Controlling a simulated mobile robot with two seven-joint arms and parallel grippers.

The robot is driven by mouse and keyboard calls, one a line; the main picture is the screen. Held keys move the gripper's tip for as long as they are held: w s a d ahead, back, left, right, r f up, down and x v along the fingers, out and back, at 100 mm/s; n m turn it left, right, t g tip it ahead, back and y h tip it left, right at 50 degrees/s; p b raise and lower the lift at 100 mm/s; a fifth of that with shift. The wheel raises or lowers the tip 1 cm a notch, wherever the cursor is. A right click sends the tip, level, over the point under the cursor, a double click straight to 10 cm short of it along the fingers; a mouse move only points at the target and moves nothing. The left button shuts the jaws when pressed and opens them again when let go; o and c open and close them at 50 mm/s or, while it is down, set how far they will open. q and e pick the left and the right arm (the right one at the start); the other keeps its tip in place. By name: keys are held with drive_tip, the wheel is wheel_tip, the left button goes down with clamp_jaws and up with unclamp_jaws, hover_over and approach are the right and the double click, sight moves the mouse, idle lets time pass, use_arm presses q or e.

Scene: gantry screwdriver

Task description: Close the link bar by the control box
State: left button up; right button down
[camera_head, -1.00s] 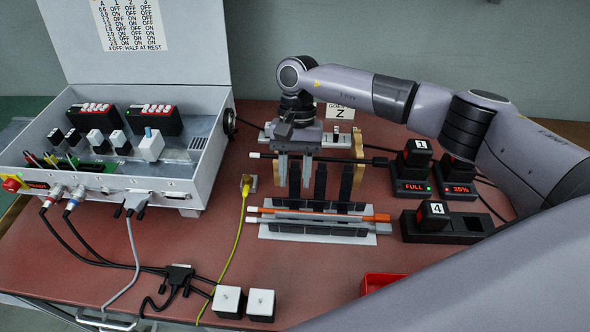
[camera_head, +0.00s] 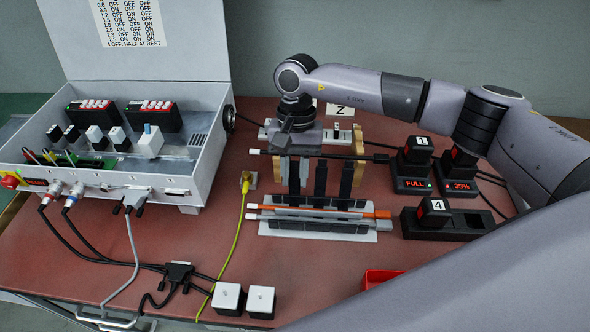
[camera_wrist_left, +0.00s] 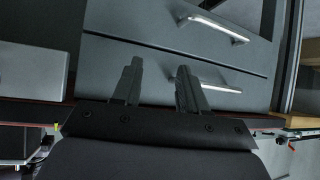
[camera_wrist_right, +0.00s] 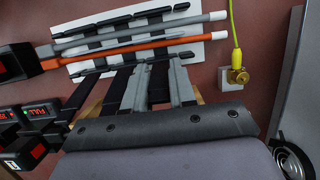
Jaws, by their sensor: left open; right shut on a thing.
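Three black upright bars stand side by side in a frame mid-table: the left one, nearest the control box (camera_head: 163,177), is the link bar (camera_head: 294,177), with a middle bar (camera_head: 320,180) and a right bar (camera_head: 346,181). My right gripper (camera_head: 294,176) points down, its grey fingers on either side of the link bar, shut on it. The fingers (camera_wrist_right: 160,82) also show in the right wrist view, the contact partly hidden. My left gripper (camera_wrist_left: 157,82) is open and empty before grey drawers in the left wrist view; the head view does not show it.
A black rod (camera_head: 340,156) with a white tip crosses the frame. A white rack (camera_head: 280,232) with grey and orange rods lies in front. Black modules (camera_head: 412,186) stand right; a yellow cable (camera_head: 234,228) runs left. The front centre is mostly clear.

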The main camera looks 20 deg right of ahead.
drive_tip(key=shift+s+a+f+t+h+b, duration=0.1)
drive_tip(key=shift+s+a+t+h+b, duration=0.1)
drive_tip(key=shift+s+t+h+b, duration=0.45)
drive_tip(key=b, duration=0.1)
drive_tip(key=t+b, duration=0.2)
drive_tip(key=shift+s+a+f+t+h, duration=0.2)
drive_tip(key=shift+s+a+t+h, duration=0.05)
drive_tip(key=shift+s+a+h, duration=0.1)
use_arm(q)
drive_tip(key=shift+w+d+f+b, duration=0.1)
drive_tip(key=shift+d+f+b, duration=0.15)
drive_tip(key=shift+f, duration=0.35)
drive_tip(key=shift+w+d+f+b, duration=0.1)
drive_tip(key=shift+w+f+b, duration=0.1)
drive_tip(key=shift+f, duration=0.45)
drive_tip(key=shift+w+d+f+b, duration=0.1)
drive_tip(key=shift+d+f+b, duration=0.15)
drive_tip(key=shift+f, duration=0.35)
use_arm(e)
drive_tip(key=shift+s+t, duration=0.25)
drive_tip(key=shift+t, duration=0.35)
use_arm(q)
drive_tip(key=shift+w+r, duration=0.1)
drive_tip(key=shift+r, duration=0.1)
use_arm(e)
drive_tip(key=shift+r+h, duration=0.1)
drive_tip(key=shift+h, duration=0.2)
